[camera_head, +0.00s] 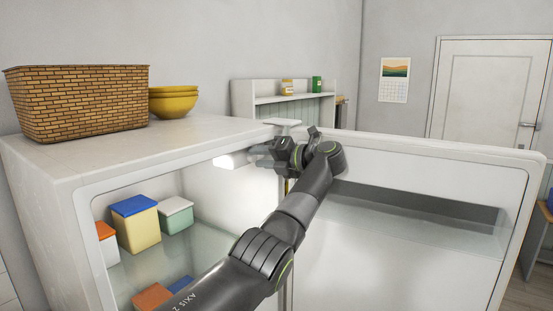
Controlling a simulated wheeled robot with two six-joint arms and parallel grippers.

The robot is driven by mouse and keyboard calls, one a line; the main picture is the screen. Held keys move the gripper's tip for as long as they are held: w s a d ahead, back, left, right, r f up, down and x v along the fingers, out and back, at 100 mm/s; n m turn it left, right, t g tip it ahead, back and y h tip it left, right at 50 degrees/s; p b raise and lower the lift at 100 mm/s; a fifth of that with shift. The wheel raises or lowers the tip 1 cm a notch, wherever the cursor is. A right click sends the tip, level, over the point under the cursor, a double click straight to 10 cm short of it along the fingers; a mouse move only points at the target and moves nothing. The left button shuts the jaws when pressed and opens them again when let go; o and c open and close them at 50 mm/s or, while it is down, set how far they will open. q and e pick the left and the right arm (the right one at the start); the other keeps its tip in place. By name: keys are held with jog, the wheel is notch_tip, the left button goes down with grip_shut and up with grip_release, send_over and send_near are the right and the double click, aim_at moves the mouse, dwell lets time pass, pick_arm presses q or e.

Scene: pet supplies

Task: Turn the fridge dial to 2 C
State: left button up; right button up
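The white fridge (70,180) stands with its door (440,155) swung open to the right. My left arm reaches across the front of the opening. My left gripper (258,157) is at the upper right of the fridge interior, just beside a bright white fitting (232,161) under the ceiling. The fingers are small and seen from behind, so I cannot tell how far apart they are or whether they touch anything. I cannot make out the temperature dial or its markings; the gripper and arm cover part of that area. My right gripper is out of view.
A woven basket (80,105) and stacked yellow bowls (173,102) stand on the fridge top. Lidded containers, including a blue-lidded one (137,222) and a green one (176,215), sit inside at left. A door shelf (400,222) is at right. A shelf unit (262,98) stands behind.

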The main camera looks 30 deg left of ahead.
pick_arm(q)
jog(key=d+b, duration=0.1)
jog(key=d, duration=0.2)
jog(key=d+b, duration=0.1)
jog(key=d, duration=0.2)
jog(key=d+b, duration=0.1)
jog(key=d, duration=0.1)
jog(key=shift+w+d+r, duration=0.1)
jog(key=shift+d+r, duration=0.3)
jog(key=d+r+p, duration=0.1)
jog(key=d+p, duration=0.1)
jog(key=d, duration=0.6)
jog(key=shift+d+r, duration=0.2)
jog(key=shift+r, duration=0.1)
jog(key=shift+f, duration=0.1)
